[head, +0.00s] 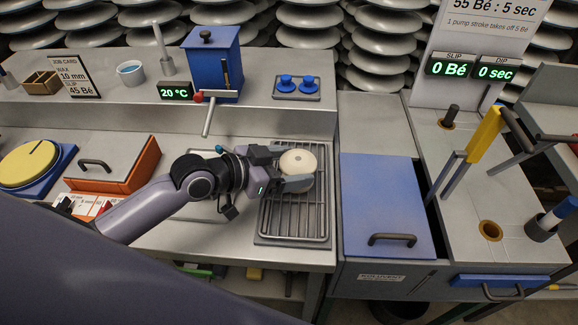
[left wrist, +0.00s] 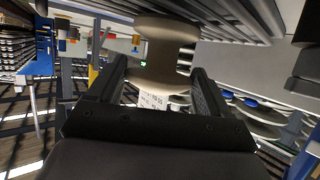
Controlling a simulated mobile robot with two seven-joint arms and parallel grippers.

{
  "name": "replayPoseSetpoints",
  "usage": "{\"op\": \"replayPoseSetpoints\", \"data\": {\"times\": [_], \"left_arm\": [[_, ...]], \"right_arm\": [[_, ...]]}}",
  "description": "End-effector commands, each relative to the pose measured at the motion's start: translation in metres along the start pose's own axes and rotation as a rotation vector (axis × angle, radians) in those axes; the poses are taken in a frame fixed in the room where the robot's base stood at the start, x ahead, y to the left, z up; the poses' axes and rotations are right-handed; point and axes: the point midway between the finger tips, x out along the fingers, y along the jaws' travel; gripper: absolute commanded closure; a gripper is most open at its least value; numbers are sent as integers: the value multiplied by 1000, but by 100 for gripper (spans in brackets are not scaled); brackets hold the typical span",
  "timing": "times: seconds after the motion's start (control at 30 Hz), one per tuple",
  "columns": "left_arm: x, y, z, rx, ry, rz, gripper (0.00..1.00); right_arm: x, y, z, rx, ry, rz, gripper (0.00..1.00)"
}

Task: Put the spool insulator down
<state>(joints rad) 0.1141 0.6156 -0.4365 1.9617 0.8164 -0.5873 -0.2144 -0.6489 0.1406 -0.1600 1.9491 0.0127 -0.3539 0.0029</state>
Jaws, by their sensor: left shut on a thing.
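The spool insulator (head: 298,162) is a cream, round piece with a small hole in its top in the head view. My left gripper (head: 287,178) is shut on it, over the wire drain rack (head: 294,217). In the left wrist view the spool insulator (left wrist: 165,55) shows its waist and wider ends between the two dark fingers of my left gripper (left wrist: 158,95). The rack's bars run close by it there. I cannot tell whether its base touches the rack. My right gripper is not in view.
The front part of the rack is bare. A blue lid (head: 383,205) with a handle lies to its right. A blue box (head: 212,62) with a lever and a tray with two blue knobs (head: 297,87) stand behind. An orange box (head: 113,163) stands at left.

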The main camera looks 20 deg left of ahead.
Motion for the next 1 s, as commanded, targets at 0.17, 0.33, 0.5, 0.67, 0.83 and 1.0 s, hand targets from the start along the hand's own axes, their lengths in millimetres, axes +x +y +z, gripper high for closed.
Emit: {"op": "replayPoseSetpoints", "data": {"times": [0.17,0.33,0.5,0.67,0.83,1.0], "left_arm": [[1,0,0,2,7,-1,76],[1,0,1,2,6,-1,76],[2,0,4,1,1,0,0],[2,0,4,1,1,0,0],[-3,0,2,2,0,-1,0],[-25,-1,3,3,-2,-1,0]], "right_arm": [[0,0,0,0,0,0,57],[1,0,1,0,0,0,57],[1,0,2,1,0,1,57],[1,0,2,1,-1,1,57],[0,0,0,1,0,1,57],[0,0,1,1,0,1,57]]}}
